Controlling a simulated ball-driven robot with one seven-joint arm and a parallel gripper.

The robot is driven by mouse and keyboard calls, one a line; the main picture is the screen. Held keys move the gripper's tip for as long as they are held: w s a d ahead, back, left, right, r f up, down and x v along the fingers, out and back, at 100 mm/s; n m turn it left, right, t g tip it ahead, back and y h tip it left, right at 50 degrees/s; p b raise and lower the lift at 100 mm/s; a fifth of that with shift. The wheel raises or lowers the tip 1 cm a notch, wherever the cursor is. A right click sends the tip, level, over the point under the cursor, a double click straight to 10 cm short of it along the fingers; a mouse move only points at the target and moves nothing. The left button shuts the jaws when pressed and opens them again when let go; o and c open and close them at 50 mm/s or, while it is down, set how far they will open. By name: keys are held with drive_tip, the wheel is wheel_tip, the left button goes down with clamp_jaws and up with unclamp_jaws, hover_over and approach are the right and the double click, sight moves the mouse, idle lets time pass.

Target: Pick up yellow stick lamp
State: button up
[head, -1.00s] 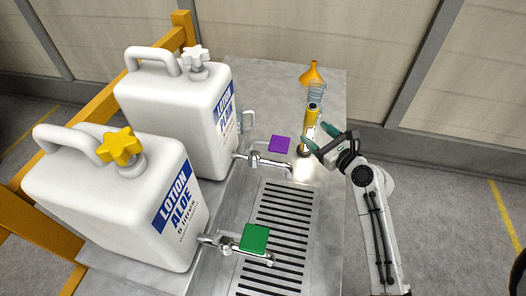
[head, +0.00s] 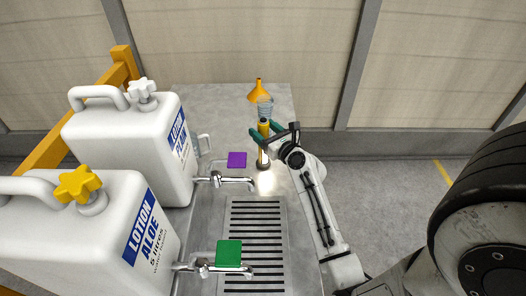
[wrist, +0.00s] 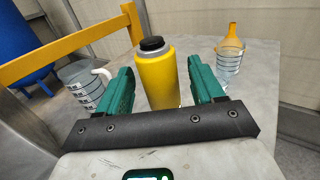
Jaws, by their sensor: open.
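The yellow stick lamp (head: 263,134) stands upright on the metal bench, with a black cap at its top and a bright patch of light at its foot. In the wrist view the lamp (wrist: 158,78) stands between the two green fingers of my gripper (wrist: 163,92). The fingers are apart, with a gap on each side of the lamp. In the head view my gripper (head: 265,134) is around the upper part of the lamp and hides some of it. The lower part of the lamp is hidden by the fingers and palm in the wrist view.
An orange funnel (head: 258,92) and a clear graduated beaker (head: 265,106) stand just behind the lamp. Two white lotion jugs (head: 88,235) with taps (head: 226,182) are at the left. A purple square (head: 237,159), a green square (head: 229,253) and a drain grate (head: 256,240) are nearby.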

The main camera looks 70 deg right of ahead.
drive_tip(key=shift+x, duration=1.1)
drive_tip(key=shift+c, duration=0.5)
clamp_jaws()
drive_tip(key=shift+r, duration=0.1)
